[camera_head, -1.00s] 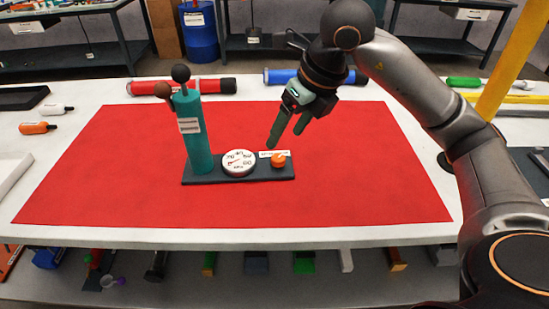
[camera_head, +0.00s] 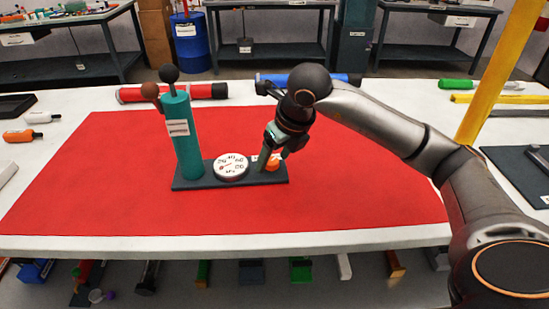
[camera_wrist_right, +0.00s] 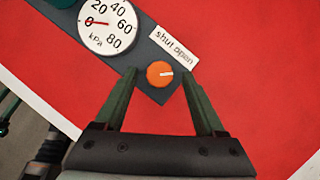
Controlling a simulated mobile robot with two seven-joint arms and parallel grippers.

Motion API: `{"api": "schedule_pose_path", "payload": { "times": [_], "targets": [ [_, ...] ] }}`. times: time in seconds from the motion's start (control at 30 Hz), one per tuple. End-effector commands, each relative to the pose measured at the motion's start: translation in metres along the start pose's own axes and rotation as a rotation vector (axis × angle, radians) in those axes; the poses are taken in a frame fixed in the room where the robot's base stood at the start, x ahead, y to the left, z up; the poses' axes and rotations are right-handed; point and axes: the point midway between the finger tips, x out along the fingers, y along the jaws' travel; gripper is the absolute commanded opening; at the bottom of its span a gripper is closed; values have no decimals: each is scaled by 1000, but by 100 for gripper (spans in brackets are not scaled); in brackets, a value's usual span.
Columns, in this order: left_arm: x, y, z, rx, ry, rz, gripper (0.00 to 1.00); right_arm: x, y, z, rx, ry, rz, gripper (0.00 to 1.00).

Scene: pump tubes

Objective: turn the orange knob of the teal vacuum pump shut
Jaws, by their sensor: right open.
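The teal vacuum pump (camera_head: 187,140) stands upright on a dark base plate (camera_head: 205,182) on the red mat. The orange knob (camera_head: 273,164) is at the base's right end, partly hidden by my right gripper (camera_head: 267,158) in the head view. In the right wrist view the knob (camera_wrist_right: 160,74) shows a pale line pointing right, toward the "open" side of the "shut open" label (camera_wrist_right: 174,46). My right gripper (camera_wrist_right: 158,80) is open, with its fingers on either side of the knob, apart from it. The left gripper is not in view.
A round white gauge (camera_head: 231,167) sits between the pump's cylinder and the knob; its needle (camera_wrist_right: 98,22) points near 0. Red (camera_head: 205,91) and blue (camera_head: 345,79) tubes lie behind the mat (camera_head: 350,200). The mat's front is clear.

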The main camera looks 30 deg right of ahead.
Motion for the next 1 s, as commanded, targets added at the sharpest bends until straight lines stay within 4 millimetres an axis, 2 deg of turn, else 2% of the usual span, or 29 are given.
{"api": "schedule_pose_path", "payload": {
  "times": [0.27, 0.9, 1.0],
  "targets": [
    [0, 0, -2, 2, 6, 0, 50, 1, 0, 0, 0, 1, 1, 72],
    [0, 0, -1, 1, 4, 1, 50, 1, 0, 0, 0, 0, 1, 0],
    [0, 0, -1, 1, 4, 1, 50, 1, 0, 0, 0, 0, 1, 0]
  ]
}}
